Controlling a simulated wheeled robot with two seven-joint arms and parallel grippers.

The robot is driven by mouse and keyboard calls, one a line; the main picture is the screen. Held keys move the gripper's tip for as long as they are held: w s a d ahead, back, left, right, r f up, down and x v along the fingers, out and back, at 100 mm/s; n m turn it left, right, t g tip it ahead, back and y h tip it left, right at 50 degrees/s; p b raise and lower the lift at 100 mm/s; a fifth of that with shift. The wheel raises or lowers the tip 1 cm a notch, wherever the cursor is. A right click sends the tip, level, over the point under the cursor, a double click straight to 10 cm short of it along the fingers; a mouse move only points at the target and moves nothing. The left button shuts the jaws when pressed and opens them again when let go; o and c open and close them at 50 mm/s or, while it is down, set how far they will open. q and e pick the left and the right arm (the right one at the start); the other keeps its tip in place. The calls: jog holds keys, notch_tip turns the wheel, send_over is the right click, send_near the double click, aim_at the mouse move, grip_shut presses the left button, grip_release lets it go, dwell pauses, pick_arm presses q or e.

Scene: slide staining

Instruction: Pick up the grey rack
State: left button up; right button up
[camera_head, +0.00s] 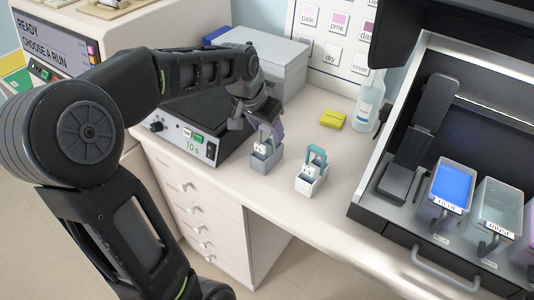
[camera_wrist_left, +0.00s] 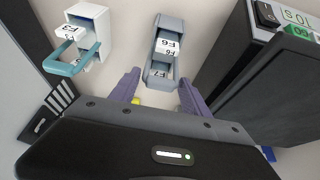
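The grey rack (camera_head: 262,162) stands on the bench, holding white slides with F labels. It also shows in the left wrist view (camera_wrist_left: 152,62), with its grey handle towards my gripper. My left gripper (camera_head: 266,132) is just above the grey rack. In the wrist view its two purple fingers (camera_wrist_left: 161,92) are apart, one on each side of the rack's near end. Nothing is visibly held; whether a finger touches the handle I cannot tell. My right gripper is in neither view.
A white rack (camera_head: 309,184) with a teal handle stands right of the grey rack. A timer device (camera_head: 190,140) showing 10 s is on the left. A dark station with a blue tub (camera_head: 447,187) is right.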

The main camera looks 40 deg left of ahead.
pick_arm(q)
grip_shut()
dwell(0.3)
jog(key=shift+r, duration=0.1)
notch_tip(320, 180, up, 10)
jog(key=shift+f+b, duration=0.1)
jog(key=shift+b, duration=0.35)
dwell(0.8)
